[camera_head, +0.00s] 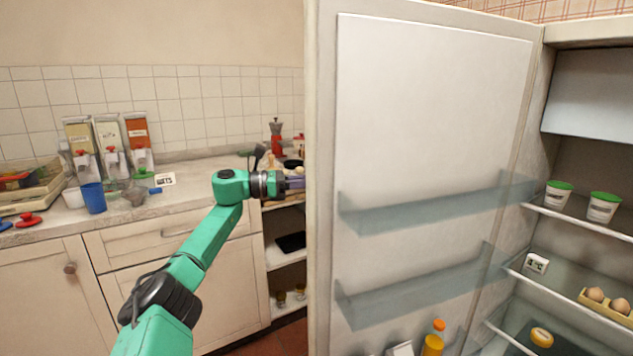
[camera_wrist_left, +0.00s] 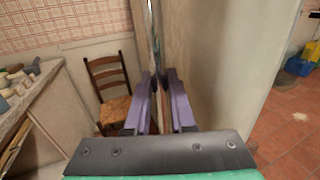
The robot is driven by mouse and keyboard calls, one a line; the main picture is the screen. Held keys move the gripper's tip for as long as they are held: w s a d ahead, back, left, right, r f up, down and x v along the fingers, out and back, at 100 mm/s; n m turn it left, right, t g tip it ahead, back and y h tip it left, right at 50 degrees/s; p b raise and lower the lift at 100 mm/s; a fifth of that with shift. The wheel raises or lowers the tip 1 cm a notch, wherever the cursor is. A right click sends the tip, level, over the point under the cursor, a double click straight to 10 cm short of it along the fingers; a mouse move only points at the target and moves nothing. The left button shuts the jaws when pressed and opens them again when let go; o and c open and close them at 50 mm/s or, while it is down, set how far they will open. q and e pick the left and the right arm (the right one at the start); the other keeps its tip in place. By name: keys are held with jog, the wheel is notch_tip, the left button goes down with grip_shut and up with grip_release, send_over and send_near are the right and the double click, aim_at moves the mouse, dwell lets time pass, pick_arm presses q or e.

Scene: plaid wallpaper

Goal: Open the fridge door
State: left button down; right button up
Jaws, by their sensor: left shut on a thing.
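The fridge door (camera_head: 430,120) stands open in the head view, its white inner face and clear shelves toward me. Its outer face (camera_wrist_left: 225,60) fills the middle right of the left wrist view. A thin vertical metal handle (camera_wrist_left: 156,35) runs along that face. My left gripper (camera_wrist_left: 160,90) is shut on the handle, with a purple finger on each side. In the head view my left gripper (camera_head: 295,183) reaches the door's left edge, and the door hides its fingertips and the handle. The fridge interior (camera_head: 590,140) shows at the right. My right gripper is not in view.
A counter (camera_head: 190,195) with dispensers (camera_head: 110,145) and a blue cup (camera_head: 93,197) lies at the left. Fridge shelves hold tubs (camera_head: 603,207) and eggs (camera_head: 610,300). A wooden chair (camera_wrist_left: 108,85) stands by the wall. Floor (camera_wrist_left: 285,125) shows right of the door.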

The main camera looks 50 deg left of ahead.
pick_arm(q)
jog(key=shift+f, duration=0.1)
jog(key=c, duration=0.8)
grip_release()
jog(key=shift+o, duration=0.2)
jog(key=b+v, duration=0.4)
jog(key=v, duration=1)
jog(key=shift+s, duration=0.2)
jog(key=shift+a, duration=0.1)
